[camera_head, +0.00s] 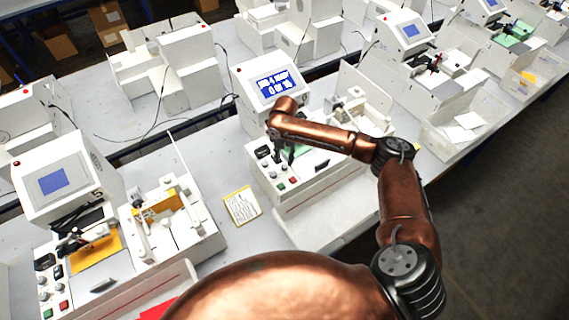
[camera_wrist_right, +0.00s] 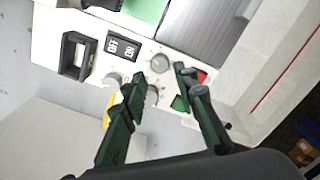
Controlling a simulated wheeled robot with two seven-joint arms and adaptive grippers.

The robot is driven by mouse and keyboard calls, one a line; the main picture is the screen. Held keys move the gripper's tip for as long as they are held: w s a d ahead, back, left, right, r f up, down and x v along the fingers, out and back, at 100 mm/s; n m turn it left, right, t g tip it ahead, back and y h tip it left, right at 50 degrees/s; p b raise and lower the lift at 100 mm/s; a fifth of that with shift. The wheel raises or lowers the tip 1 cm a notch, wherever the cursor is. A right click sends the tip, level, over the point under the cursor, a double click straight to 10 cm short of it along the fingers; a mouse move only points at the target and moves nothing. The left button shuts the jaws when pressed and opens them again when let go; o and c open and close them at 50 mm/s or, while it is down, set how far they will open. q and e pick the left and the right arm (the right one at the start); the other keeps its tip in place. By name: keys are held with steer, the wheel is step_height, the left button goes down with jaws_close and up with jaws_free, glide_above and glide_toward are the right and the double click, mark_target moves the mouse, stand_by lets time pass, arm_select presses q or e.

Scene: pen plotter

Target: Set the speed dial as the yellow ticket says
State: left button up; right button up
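The yellow ticket (camera_head: 242,206) lies on the table left of the middle plotter (camera_head: 262,82); its writing is too small to read. The plotter's front panel carries grey round dials. In the right wrist view one dial (camera_wrist_right: 160,63) sits just beyond the fingertips, another (camera_wrist_right: 152,95) shows between the fingers, and a third (camera_wrist_right: 113,80) is partly behind the left finger. I cannot tell which one is the speed dial. My right gripper (camera_head: 285,152) is over this panel, and in the right wrist view (camera_wrist_right: 159,74) its fingers are apart with nothing gripped. My left gripper is not in view.
Beside the dials are an OFF/ON switch (camera_wrist_right: 122,47), a black socket-like part (camera_wrist_right: 75,55), a green button (camera_wrist_right: 180,103) and a red button (camera_wrist_right: 200,77). Another plotter (camera_head: 60,180) stands at left. A clear bin (camera_head: 465,125) is at right. Bare table surrounds the ticket.

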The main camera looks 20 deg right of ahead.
mark_target(285, 166)
step_height(285, 166, up, 8)
steer(key=shift+f, duration=0.25)
stand_by(0.5)
